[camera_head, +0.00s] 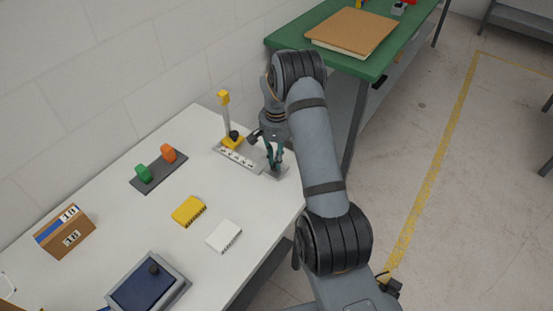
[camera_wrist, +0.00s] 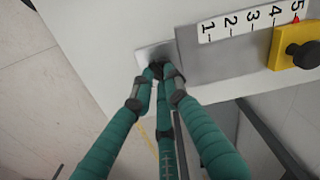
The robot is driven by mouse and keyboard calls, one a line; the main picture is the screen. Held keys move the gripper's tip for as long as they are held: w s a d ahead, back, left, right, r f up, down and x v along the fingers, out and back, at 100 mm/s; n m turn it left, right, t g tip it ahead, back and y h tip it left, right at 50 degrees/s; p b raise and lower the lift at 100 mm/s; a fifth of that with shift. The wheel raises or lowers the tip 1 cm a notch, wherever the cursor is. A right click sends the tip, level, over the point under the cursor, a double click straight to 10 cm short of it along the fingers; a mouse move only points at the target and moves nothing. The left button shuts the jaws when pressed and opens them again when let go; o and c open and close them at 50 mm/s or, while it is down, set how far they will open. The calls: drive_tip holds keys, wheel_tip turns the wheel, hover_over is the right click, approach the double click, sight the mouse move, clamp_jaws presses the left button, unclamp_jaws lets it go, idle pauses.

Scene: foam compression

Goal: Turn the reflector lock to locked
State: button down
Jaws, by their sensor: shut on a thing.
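My gripper (camera_head: 275,166) is at the right end of the grey scale plate (camera_head: 262,165), near the table's right edge. In the wrist view, its teal fingers (camera_wrist: 158,76) come together on a small dark knob (camera_wrist: 156,67), which I take to be the reflector lock. The knob sits on a pale metal plate (camera_wrist: 148,53) and is mostly hidden by the fingertips. Its turned position cannot be told. A strip numbered 1 to 5 (camera_wrist: 235,22) lies beside it. A yellow slider block with a black knob (camera_wrist: 298,50) stands near the 5, by a red mark.
A green and an orange block (camera_head: 168,154) stand on a dark plate. Yellow (camera_head: 188,211) and white (camera_head: 223,236) pads, a cardboard box (camera_head: 67,232) and a tablet-like device (camera_head: 148,284) lie farther left and forward.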

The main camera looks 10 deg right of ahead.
drive_tip(key=m+b, duration=0.2)
drive_tip(key=b, duration=0.1)
drive_tip(key=shift+f+m, duration=0.15)
drive_tip(key=shift+m, duration=0.25)
drive_tip(key=shift+m+b, duration=0.95)
drive_tip(key=shift+m, duration=0.35)
drive_tip(key=shift+r, duration=0.2)
drive_tip(key=c, duration=1.8)
unclamp_jaws()
drive_tip(key=shift+o, duration=0.4)
drive_tip(key=shift+r, duration=0.1)
wheel_tip(320, 180, up, 12)
drive_tip(key=shift+s+f, duration=0.1)
drive_tip(key=shift+f, duration=0.1)
